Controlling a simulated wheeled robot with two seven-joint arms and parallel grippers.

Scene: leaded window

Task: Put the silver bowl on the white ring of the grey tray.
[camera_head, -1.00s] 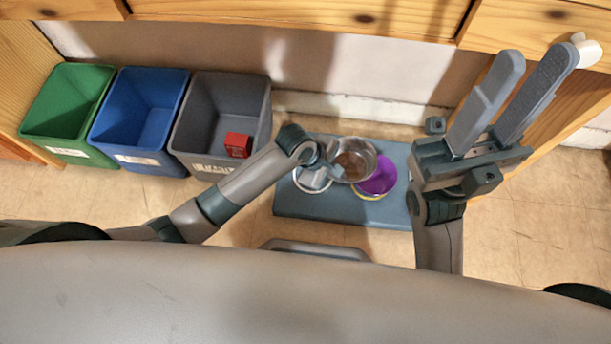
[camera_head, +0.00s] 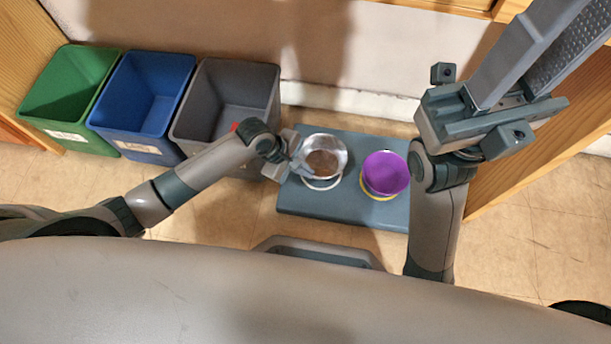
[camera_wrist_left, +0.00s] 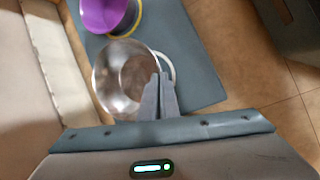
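The silver bowl (camera_head: 326,146) is over the left part of the grey tray (camera_head: 340,210) on the floor. The white ring (camera_head: 322,186) shows as an arc below the bowl in the head view and beside it in the wrist view (camera_wrist_left: 170,70); the bowl covers the rest. My left gripper (camera_head: 303,168) is at the bowl's left rim, and the wrist view shows its fingers (camera_wrist_left: 159,82) close together on the rim of the bowl (camera_wrist_left: 118,80). I cannot tell whether the bowl touches the tray. My right gripper (camera_head: 550,45) is raised at the right, empty, its fingers apart and tips cut off.
A purple bowl (camera_head: 386,172) stands on a yellow ring (camera_head: 378,197) on the tray, right of the silver bowl. Green (camera_head: 62,95), blue (camera_head: 140,110) and grey (camera_head: 215,100) bins stand at the left. A bit of red (camera_head: 235,127) shows in the grey bin.

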